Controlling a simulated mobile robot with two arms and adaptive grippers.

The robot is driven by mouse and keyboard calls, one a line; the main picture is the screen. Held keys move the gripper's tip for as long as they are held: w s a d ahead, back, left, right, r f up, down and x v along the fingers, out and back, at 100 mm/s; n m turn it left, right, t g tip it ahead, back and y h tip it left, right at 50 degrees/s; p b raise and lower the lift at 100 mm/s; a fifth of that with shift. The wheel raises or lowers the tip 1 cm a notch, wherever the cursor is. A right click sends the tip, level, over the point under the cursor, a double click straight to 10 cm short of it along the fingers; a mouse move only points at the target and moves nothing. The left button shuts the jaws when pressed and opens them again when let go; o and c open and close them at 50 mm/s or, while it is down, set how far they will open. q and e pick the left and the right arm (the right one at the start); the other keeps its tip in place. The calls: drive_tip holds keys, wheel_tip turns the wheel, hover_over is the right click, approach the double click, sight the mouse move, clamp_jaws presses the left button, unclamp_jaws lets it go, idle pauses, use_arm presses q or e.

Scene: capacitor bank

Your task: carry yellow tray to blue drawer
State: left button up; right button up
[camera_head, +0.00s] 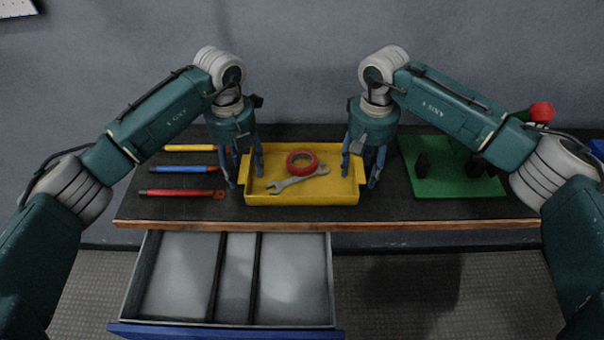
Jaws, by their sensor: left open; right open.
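The yellow tray (303,199) sits flat on the dark bench top, with a red tape roll (302,162) and a grey wrench (290,184) in it. My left gripper (246,180) points down, open, at the tray's left end. My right gripper (360,178) points down, open, at the tray's right end. At each end the fingers are close to the tray's end; I cannot tell whether they touch it. The blue drawer (225,331) is pulled out below the bench's front edge, and its grey compartments look empty.
Yellow, blue and red-handled tools (180,193) lie on the bench (385,210) left of the tray. A green board (440,185) with black blocks lies to the right. A red round knob (542,112) shows behind my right arm. A grey wall stands behind.

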use_arm(q)
clamp_jaws()
use_arm(e)
clamp_jaws()
drive_tip(key=shift+r, duration=0.1)
